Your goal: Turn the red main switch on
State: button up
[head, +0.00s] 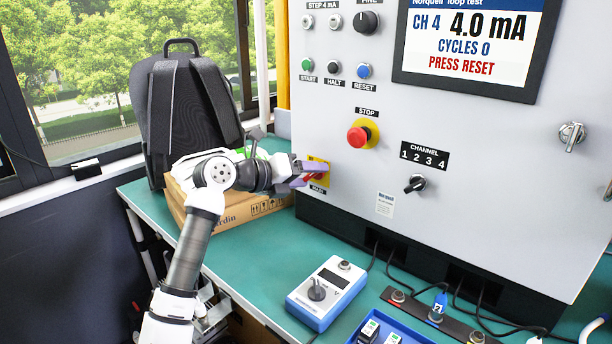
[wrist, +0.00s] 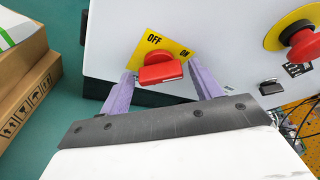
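The red main switch (head: 319,175) sits on a yellow plate low on the left of the grey panel, above a MAIN label. In the wrist view the red handle (wrist: 160,73) shows close up, with OFF printed at the plate's upper left and ON at its right. The handle lies nearly level in that view; which mark it points to is hard to tell. My gripper (head: 305,174) is at the switch, with its purple fingers open on either side of the handle. In the wrist view the fingers (wrist: 162,82) show small gaps to the handle, and contact is not clear.
A red stop button (head: 359,137) and a channel knob (head: 415,184) are right of the switch. The screen (head: 467,45) reads PRESS RESET. A cardboard box (head: 235,208) with a backpack (head: 185,110) stands at left. A blue meter (head: 326,292) lies on the green bench.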

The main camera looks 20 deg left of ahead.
jog(key=shift+o, duration=0.2)
jog(key=b+v, duration=0.1)
jog(key=v, duration=1.2)
jog(key=shift+s+a, duration=0.25)
jog(key=shift+s, duration=0.05)
jog(key=shift+r, duration=0.15)
